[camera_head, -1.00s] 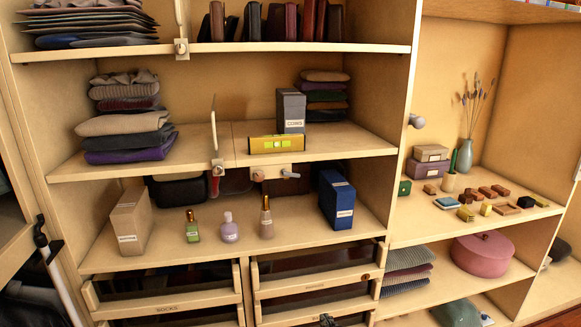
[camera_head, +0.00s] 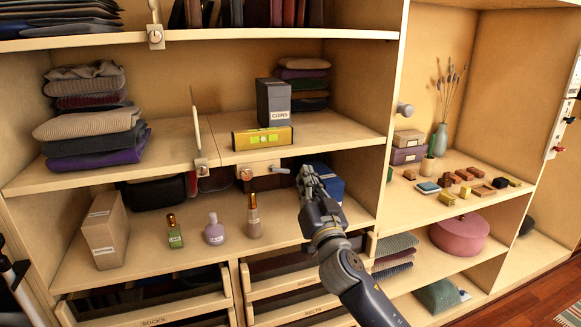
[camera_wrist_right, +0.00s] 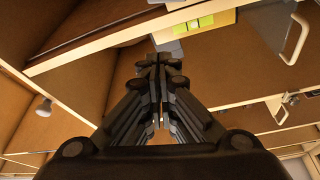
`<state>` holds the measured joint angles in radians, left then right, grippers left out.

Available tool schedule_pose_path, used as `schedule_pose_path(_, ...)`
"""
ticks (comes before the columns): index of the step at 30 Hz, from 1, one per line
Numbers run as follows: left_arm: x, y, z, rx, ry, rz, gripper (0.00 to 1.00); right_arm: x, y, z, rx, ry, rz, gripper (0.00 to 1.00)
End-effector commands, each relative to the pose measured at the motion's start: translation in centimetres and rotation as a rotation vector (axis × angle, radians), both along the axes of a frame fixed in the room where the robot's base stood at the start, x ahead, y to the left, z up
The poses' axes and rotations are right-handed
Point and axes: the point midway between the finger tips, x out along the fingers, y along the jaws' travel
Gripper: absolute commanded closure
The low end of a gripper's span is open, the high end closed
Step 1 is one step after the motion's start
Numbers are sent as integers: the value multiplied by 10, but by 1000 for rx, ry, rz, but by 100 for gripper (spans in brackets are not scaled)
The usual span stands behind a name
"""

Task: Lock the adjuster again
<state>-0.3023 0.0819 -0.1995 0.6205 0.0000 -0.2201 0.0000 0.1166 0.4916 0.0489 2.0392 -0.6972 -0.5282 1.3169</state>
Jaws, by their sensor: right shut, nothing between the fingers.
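The adjuster (camera_head: 262,168) is a pale block on the front edge of the middle shelf, with a round brown knob (camera_head: 246,174) at its left. A small grey lever (camera_head: 277,170) at its right lies roughly level, pointing right. A yellow spirit level (camera_head: 262,138) with a green vial rests on the shelf above it and also shows in the wrist view (camera_wrist_right: 205,22). My right gripper (camera_head: 308,172) is shut and empty, just right of the lever's end; I cannot tell whether it touches. In the wrist view its fingers (camera_wrist_right: 158,62) are together. My left gripper is out of view.
A grey COINS box (camera_head: 273,103) stands behind the level. A blue box (camera_head: 330,182) stands behind my right gripper. Bottles (camera_head: 214,230) and a beige box (camera_head: 103,230) stand on the lower shelf. A thin upright divider (camera_head: 195,125) rises left of the adjuster.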

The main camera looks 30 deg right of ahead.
Motion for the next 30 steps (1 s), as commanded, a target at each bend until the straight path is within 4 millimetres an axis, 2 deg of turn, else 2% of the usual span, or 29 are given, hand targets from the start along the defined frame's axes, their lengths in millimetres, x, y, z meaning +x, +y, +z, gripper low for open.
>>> schedule_pose_path(4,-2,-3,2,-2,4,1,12,4,-1,2,0,0,1,100)
schedule_pose_path(8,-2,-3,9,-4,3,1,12,16,-6,8,-1,1,-2,100)
schedule_pose_path(23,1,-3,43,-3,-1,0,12,91,-31,35,-1,2,-1,100)
schedule_pose_path(25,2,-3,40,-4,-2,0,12,92,-28,21,0,6,1,100)
schedule_pose_path(30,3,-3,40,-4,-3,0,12,92,-24,4,0,4,0,100)
